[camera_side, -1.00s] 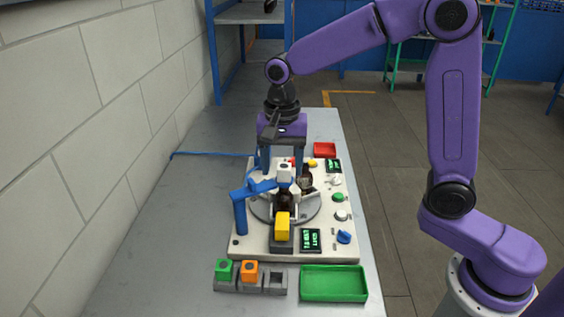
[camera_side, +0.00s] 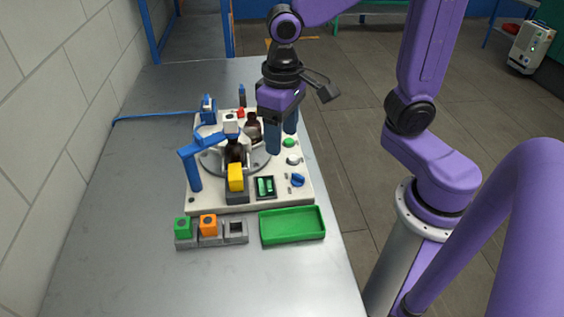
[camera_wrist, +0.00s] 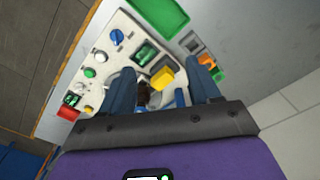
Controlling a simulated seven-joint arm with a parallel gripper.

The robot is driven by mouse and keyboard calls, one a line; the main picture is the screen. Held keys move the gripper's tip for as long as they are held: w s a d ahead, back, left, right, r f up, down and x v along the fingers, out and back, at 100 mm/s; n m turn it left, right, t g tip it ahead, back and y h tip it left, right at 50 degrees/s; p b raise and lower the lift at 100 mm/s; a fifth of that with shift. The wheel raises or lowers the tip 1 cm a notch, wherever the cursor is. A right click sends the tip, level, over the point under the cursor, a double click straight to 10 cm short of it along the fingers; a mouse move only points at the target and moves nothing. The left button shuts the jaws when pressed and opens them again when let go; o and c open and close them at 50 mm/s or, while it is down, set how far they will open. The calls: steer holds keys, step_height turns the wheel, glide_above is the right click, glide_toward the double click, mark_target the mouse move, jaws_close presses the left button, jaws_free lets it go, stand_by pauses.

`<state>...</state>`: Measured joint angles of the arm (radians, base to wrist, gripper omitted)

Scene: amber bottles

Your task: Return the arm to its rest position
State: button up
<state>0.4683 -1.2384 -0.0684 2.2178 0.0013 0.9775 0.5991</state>
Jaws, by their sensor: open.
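My gripper (camera_side: 282,142) is open, its two blue fingers pointing down over the right side of the white machine board (camera_side: 205,198). An amber bottle (camera_side: 253,129) stands on the round grey turntable (camera_side: 212,160), left of the fingers. The far right of the board is hidden by my gripper.
A blue bracket (camera_side: 192,168) rises at the board's left. In front are a green tray (camera_side: 292,226) and a grey holder (camera_side: 236,232) with a green block (camera_side: 183,226) and an orange block (camera_side: 208,224). Bare table lies left; a wall stands beyond it.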

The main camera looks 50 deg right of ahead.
steer(key=s+d+f+n, duration=0.1)
steer(key=s+d+n, duration=0.2)
steer(key=s+n, duration=0.2)
steer(key=s+d+f+n, duration=0.1)
steer(key=s+d+n, duration=0.2)
steer(key=s+n, duration=0.2)
steer(key=s, duration=0.3)
steer(key=shift+s+n, duration=0.25)
steer(key=shift+n, duration=0.05)
